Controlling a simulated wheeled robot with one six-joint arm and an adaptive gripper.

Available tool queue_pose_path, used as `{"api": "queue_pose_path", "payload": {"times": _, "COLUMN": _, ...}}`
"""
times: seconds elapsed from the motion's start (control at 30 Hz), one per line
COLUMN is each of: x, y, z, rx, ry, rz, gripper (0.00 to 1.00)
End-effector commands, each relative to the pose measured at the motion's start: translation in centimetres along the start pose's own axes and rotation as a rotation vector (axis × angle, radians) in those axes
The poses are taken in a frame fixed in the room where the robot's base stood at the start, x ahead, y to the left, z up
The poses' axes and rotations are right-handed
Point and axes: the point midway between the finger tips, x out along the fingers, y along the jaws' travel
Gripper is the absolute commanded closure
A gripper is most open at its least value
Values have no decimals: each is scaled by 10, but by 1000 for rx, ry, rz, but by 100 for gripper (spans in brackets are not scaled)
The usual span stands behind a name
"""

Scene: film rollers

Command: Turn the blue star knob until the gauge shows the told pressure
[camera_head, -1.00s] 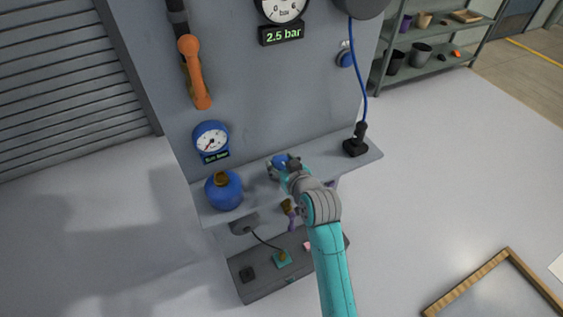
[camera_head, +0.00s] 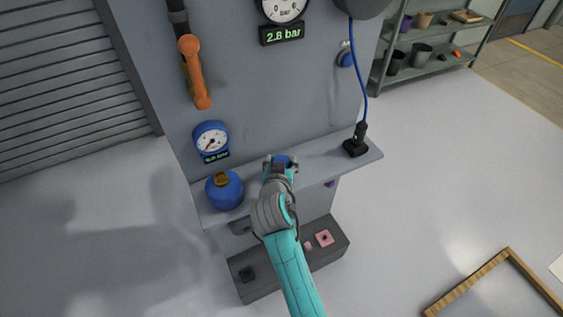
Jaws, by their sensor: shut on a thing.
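The blue star knob (camera_head: 284,159) is at the panel's shelf, mostly hidden by my gripper (camera_head: 280,166). My gripper is shut on the knob, with a bit of blue showing at its far end. The large white-faced gauge (camera_head: 283,8) is cut off by the top edge of the view. The green readout (camera_head: 282,34) under it shows 2.8 bar.
A smaller blue gauge (camera_head: 211,140) and a round blue vessel (camera_head: 224,190) are to the left. An orange lever (camera_head: 194,72) hangs above them. A black plug-like part (camera_head: 356,143) with a blue cable stands at the shelf's right end.

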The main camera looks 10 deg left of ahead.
Motion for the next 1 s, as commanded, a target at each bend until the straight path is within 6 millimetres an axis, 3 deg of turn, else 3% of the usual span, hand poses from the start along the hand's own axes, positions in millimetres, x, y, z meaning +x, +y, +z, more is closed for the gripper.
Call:
{"api": "queue_pose_path", "payload": {"times": 0.43, "x": 0, "y": -2, "z": 0, "rx": 96, "ry": -2, "rz": 235, "gripper": 76}}
{"api": "queue_pose_path", "payload": {"times": 1.0, "x": 0, "y": -1, "z": 2, "rx": 116, "ry": -5, "rz": 280, "gripper": 76}}
